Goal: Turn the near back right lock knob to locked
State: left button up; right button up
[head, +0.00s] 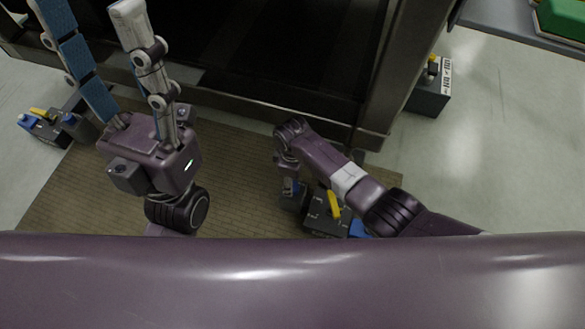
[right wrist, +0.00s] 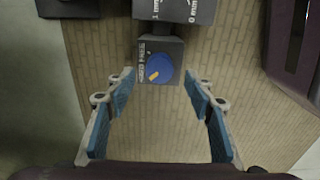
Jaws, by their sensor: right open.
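In the right wrist view a round blue knob (right wrist: 162,69) with a short orange-yellow mark sits on a small dark block (right wrist: 174,47). My left gripper (head: 108,45) is open and empty at the upper left, fingers pointing up the picture.
A larger labelled dark box (right wrist: 176,10) adjoins the knob's block. In the head view, a dark box with a yellow lever (head: 334,204) is partly hidden by my right arm. Similar units stand left (head: 45,128) and right (head: 431,91). A large dark frame (head: 372,80) rises behind.

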notch_tip(320, 180, up, 8)
jog(key=shift+f, duration=0.2)
dwell(0.6)
